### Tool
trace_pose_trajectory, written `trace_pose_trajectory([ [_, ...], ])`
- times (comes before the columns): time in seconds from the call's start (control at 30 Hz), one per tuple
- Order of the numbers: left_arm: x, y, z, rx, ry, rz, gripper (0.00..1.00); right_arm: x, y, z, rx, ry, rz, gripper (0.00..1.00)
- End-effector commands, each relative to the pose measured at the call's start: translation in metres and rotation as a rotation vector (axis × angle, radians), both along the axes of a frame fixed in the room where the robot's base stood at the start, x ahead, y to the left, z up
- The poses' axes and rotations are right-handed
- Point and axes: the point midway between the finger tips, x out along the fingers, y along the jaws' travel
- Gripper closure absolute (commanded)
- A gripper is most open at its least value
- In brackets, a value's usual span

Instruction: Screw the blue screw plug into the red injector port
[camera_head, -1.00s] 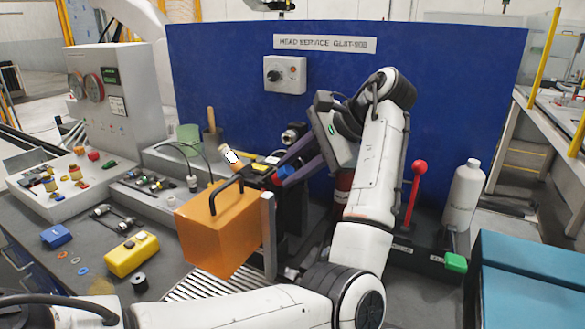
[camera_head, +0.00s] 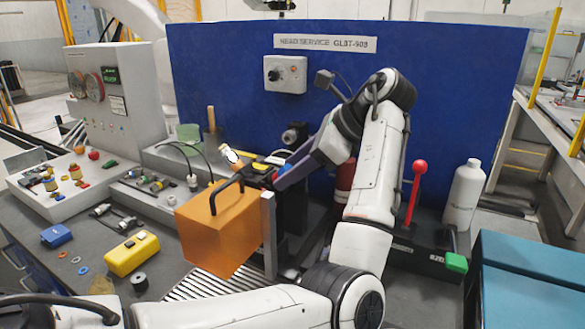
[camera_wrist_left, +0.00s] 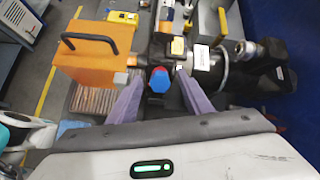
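The blue screw plug (camera_wrist_left: 160,82) shows in the left wrist view with its faceted head towards the camera. Red of the injector port (camera_wrist_left: 160,69) shows at its edge, so the plug sits at the port; how deep it is seated I cannot tell. My left gripper (camera_wrist_left: 161,76) is open, its two purple fingers on either side of the plug with a visible gap on each side. In the head view my left gripper (camera_head: 280,180) reaches down behind the orange box, and its fingers largely hide the plug and port. My right gripper is not in view.
An orange box with a black handle (camera_head: 218,230) stands close in front of the gripper. A red-knobbed lever (camera_head: 415,190) and a white bottle (camera_head: 463,195) stand to the right. A blue panel (camera_head: 230,80) rises behind. A yellow case (camera_head: 131,254) lies at left.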

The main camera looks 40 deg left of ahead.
Motion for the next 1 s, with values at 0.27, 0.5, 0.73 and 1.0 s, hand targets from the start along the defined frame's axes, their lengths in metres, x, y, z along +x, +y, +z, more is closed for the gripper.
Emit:
trace_pose_trajectory([
  [0.27,0.001,0.0,0.018,0.0,-0.006,0.0,0.54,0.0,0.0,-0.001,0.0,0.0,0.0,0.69],
  [0.5,0.001,0.0,0.066,-0.001,-0.005,0.0,0.54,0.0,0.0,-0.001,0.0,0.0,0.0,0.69],
  [0.73,0.0,0.0,0.095,-0.001,-0.001,-0.001,0.54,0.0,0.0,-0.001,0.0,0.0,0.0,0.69],
  [1.0,0.0,0.0,0.1,0.0,0.0,0.0,0.54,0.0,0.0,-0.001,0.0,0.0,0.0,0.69],
])
